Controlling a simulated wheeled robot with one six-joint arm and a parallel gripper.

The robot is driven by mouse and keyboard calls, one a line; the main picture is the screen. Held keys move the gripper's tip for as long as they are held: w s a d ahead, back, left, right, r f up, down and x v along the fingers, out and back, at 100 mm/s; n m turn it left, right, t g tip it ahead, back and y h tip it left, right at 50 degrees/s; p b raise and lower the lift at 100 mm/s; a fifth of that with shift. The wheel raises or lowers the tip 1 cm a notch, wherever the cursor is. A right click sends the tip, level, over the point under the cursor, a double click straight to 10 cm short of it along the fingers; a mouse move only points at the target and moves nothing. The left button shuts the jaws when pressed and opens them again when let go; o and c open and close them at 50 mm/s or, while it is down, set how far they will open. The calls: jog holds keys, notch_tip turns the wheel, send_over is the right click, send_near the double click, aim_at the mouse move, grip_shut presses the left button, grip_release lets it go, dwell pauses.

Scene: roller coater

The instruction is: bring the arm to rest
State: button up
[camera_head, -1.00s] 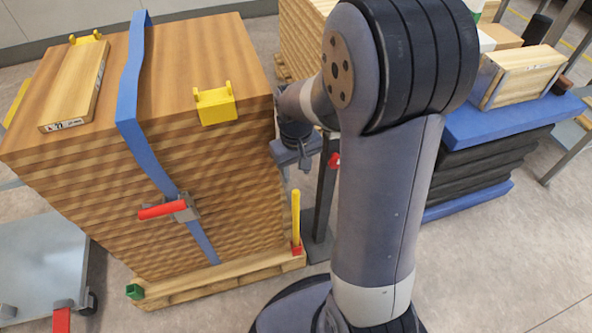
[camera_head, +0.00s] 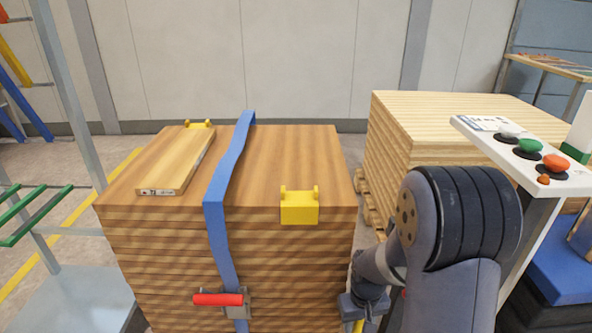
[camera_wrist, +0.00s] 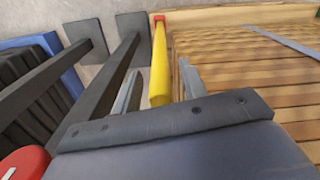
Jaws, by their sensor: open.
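My arm stands bent at the right of the head view, its lower links reaching toward the stack's right side. My gripper (camera_head: 362,308) is low beside the right face of the strapped wood stack (camera_head: 300,250), partly hidden in the head view. In the wrist view my gripper (camera_wrist: 158,92) has its two fingers spread, with nothing held between them. A yellow post with a red end (camera_wrist: 160,60) shows just beyond the fingers. I cannot tell whether a finger touches it.
A blue strap (camera_head: 220,190) with a red-handled ratchet (camera_head: 218,299) and a yellow corner piece (camera_head: 299,207) are on the stack. A loose board (camera_head: 178,165) lies on top. A control panel (camera_head: 530,150) with buttons stands right of my arm. A paler stack (camera_head: 460,115) is behind.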

jog(key=shift+f, duration=0.45)
jog(key=shift+r, duration=0.35)
jog(key=shift+f, duration=0.1)
